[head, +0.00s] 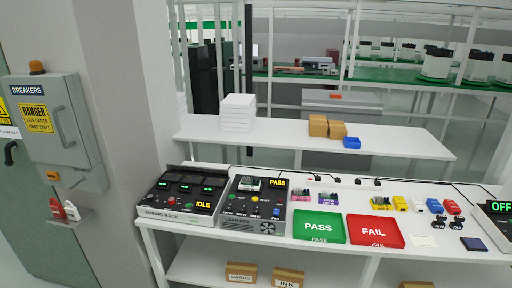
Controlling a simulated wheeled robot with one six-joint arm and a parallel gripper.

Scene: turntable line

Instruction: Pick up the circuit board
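Several small items that look like circuit boards with upright components are on the white bench (270,243). A pink-based board (301,197) and a purple-based board (328,199) stand side by side behind the green PASS tray (319,227). Another board (250,184) sits on top of the load box (252,208), beside its lit PASS display. A yellow-based one (380,204) stands farther right. I cannot tell which board is meant. My gripper is not in view.
A red FAIL tray (375,231) lies right of the PASS tray. The burn-in style rack labelled IDLE (182,192) is at the bench's left end. Yellow and red blocks (452,207) and a dark square pad (473,244) are at right. A breaker cabinet (55,130) stands left.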

